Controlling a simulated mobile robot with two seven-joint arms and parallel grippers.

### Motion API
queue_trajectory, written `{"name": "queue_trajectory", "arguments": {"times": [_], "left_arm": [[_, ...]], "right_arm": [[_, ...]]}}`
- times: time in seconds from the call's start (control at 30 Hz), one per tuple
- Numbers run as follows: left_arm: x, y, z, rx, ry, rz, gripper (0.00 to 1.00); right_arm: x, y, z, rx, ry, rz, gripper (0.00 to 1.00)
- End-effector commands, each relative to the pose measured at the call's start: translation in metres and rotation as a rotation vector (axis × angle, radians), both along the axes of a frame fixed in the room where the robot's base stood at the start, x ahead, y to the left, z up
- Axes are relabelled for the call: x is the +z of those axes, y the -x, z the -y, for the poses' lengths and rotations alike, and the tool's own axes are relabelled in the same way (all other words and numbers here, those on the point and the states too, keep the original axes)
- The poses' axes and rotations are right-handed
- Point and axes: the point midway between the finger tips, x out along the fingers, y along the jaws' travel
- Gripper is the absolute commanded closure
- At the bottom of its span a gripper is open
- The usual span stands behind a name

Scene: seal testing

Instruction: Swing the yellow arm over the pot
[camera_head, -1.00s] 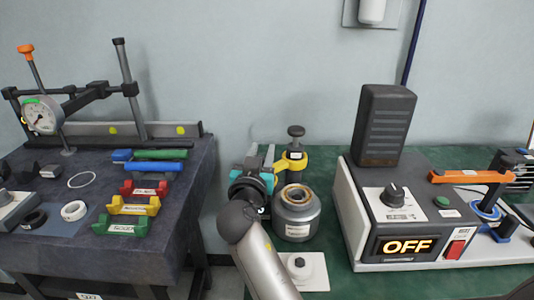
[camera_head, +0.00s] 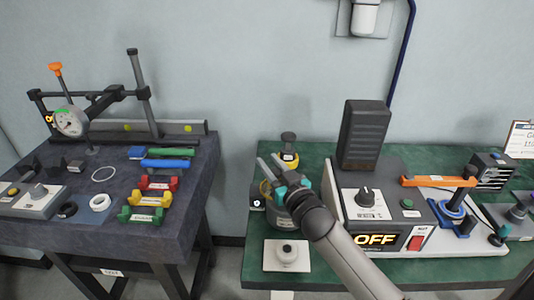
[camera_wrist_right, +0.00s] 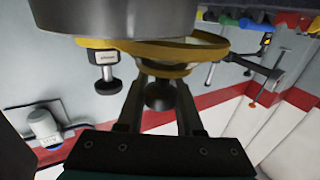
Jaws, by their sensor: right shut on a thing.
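The yellow arm (camera_head: 266,189) has its post end (camera_head: 289,157), topped by a black knob, behind the grey pot (camera_head: 279,218). In the head view, my right gripper (camera_head: 269,162) reaches across the pot's top and hides part of the arm. In the right wrist view, the yellow arm (camera_wrist_right: 175,57) lies close along the grey pot (camera_wrist_right: 115,15). A dark round knob (camera_wrist_right: 160,95) on the arm is between my fingers, and the right gripper (camera_wrist_right: 160,88) is shut on it. I cannot tell whether the arm is centred over the pot. My left gripper is not in view.
A control box reading OFF (camera_head: 376,239) stands close on the right, with a dark tower (camera_head: 363,135) behind. The dark table (camera_head: 100,235) at left holds gauges and coloured holders.

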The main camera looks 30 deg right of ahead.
Motion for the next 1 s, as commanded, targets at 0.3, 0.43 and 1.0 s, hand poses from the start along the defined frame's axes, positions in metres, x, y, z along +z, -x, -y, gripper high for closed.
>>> {"name": "queue_trajectory", "arguments": {"times": [0.3, 0.43, 1.0], "left_arm": [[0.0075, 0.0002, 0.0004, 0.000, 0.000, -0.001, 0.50], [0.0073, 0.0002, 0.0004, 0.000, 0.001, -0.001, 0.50], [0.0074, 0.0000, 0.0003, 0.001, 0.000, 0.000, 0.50]], "right_arm": [[-0.0048, 0.0053, 0.0034, 0.042, -0.002, -0.013, 1.00], [-0.0055, 0.0056, 0.0034, 0.043, -0.003, -0.013, 1.00], [-0.0027, 0.0047, 0.0030, 0.044, -0.002, -0.007, 0.34]]}}
